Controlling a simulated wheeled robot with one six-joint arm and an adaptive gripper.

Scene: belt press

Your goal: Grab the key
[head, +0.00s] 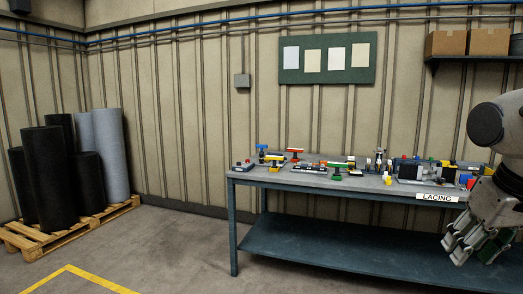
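I cannot make out a key among the small things on the workbench (240,176), which has a grey top and a dark lower shelf. My gripper (474,250) hangs at the right edge of the head view, pointing down, in front of the bench's right end. Its fingers look spread apart, and I see nothing held between them. My arm and gripper hide part of the bench's right end.
Several small coloured tools and devices crowd the bench top. A "LACING" label (437,198) is on its front edge. The lower shelf (330,250) looks empty. Dark and grey rolls (50,175) stand on a pallet (70,229) at the left. The floor between is clear.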

